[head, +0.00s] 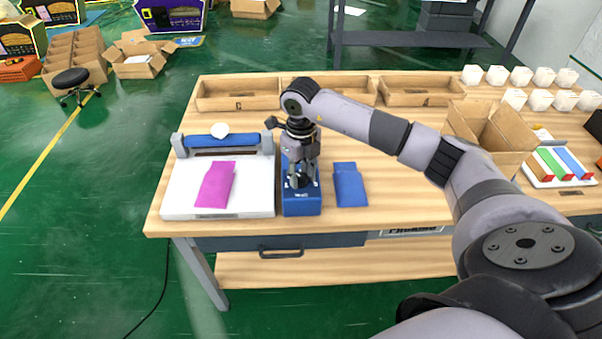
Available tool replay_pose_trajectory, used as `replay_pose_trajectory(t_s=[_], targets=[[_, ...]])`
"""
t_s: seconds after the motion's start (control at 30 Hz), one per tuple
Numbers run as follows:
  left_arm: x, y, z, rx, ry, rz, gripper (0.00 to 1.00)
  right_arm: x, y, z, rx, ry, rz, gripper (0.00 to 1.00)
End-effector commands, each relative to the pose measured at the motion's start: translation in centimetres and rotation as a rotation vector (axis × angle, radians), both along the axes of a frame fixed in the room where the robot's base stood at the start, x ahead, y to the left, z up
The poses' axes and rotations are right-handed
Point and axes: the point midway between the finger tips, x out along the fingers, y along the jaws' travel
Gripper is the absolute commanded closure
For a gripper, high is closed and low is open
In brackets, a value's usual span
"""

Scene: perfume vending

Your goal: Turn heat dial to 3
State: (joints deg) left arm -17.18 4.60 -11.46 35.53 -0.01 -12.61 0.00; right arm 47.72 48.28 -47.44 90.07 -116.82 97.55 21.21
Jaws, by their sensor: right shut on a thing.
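A small blue box-shaped unit (301,206) stands near the front edge of the wooden table, left of its middle. On its top is a dark dial (297,181), mostly covered by my right gripper (299,180). My right gripper points down from above and its fingers are shut on the dial. The number that the dial points to is too small and too hidden to read. My left gripper is not in view.
Left of the unit is a white press (255,199) with a blue bar and a magenta pouch (216,185). A blue pouch (349,186) lies close on the right. Wooden trays (237,103) line the back. An open cardboard box (497,130) and white containers (515,98) stand right.

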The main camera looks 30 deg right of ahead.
Motion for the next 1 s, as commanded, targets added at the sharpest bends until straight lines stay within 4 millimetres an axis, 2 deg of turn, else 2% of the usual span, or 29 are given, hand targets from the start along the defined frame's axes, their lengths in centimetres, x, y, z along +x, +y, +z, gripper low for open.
replay_pose_trajectory(t_s=[0.37, 1.0], targets=[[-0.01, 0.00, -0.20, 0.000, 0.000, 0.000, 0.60, 0.04, -0.06, 0.01, -0.001, -0.001, -0.110, 0.98], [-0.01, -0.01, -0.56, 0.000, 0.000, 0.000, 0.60, 0.08, -0.08, 0.11, 0.000, -0.003, -0.644, 0.98]])
